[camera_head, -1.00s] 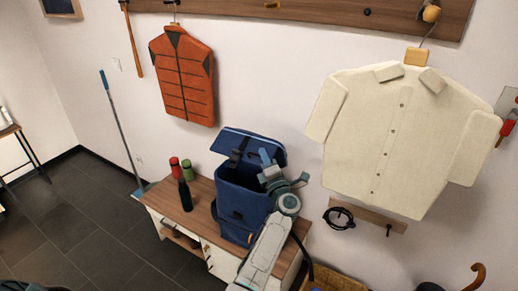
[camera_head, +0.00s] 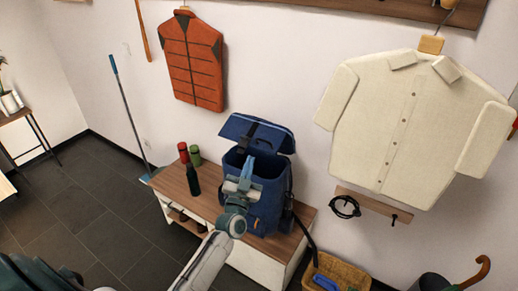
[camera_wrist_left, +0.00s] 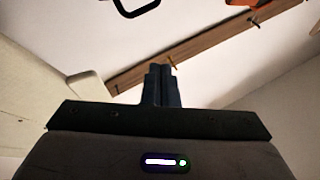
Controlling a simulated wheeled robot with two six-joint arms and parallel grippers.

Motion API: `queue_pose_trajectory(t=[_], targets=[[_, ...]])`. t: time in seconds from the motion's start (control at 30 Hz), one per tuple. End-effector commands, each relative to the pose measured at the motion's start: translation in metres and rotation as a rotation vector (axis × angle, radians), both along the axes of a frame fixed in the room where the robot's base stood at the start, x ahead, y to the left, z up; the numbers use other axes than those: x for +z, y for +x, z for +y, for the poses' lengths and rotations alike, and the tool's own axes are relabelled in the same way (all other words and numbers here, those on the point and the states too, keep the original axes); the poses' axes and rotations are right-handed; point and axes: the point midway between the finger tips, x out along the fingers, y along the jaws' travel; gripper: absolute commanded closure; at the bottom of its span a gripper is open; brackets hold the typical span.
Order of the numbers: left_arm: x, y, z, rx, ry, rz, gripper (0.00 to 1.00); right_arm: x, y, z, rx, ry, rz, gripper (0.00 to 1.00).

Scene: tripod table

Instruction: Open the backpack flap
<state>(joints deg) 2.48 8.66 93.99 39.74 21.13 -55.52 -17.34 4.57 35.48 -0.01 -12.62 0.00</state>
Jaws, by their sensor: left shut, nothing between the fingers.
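The blue backpack (camera_head: 271,198) stands upright on the wooden bench. Its flap (camera_head: 266,131) is raised above and behind the top opening, with a dark buckle strap on it. The opening shows dark below the flap. My left gripper (camera_head: 248,166) is at the front of the backpack, near the opening's front edge, and overlaps it in the head view; I cannot tell whether it touches. In the left wrist view its fingers (camera_wrist_left: 162,85) are together with nothing between them. The backpack is not clearly identifiable there. My right gripper is not in view.
The bench (camera_head: 176,184) holds a red bottle (camera_head: 183,152), a green bottle (camera_head: 195,155) and a dark bottle (camera_head: 192,178) left of the backpack. A white shirt (camera_head: 405,130) and an orange vest (camera_head: 192,60) hang on the wall. A wicker basket (camera_head: 345,272) stands at lower right.

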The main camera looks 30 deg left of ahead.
Motion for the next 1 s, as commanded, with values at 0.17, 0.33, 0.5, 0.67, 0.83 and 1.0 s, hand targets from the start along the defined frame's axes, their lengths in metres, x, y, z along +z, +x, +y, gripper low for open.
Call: queue_pose_trajectory(t=[0.17,0.33,0.5,0.67,0.83,1.0], targets=[[-0.02,-0.022,0.013,0.095,0.623,0.177,1.0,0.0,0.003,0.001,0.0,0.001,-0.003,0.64],[-0.032,-0.035,0.02,0.144,0.999,0.255,1.0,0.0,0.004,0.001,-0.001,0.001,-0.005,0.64],[-0.036,-0.036,0.022,0.161,1.123,0.274,1.0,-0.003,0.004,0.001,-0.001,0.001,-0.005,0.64],[-0.034,-0.018,0.021,0.163,1.123,0.272,1.0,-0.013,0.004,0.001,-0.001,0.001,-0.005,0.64],[-0.03,0.013,0.02,0.164,1.118,0.27,1.0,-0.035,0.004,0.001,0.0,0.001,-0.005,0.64],[-0.023,0.044,0.019,0.163,1.117,0.271,1.0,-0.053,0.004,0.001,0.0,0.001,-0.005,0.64]])
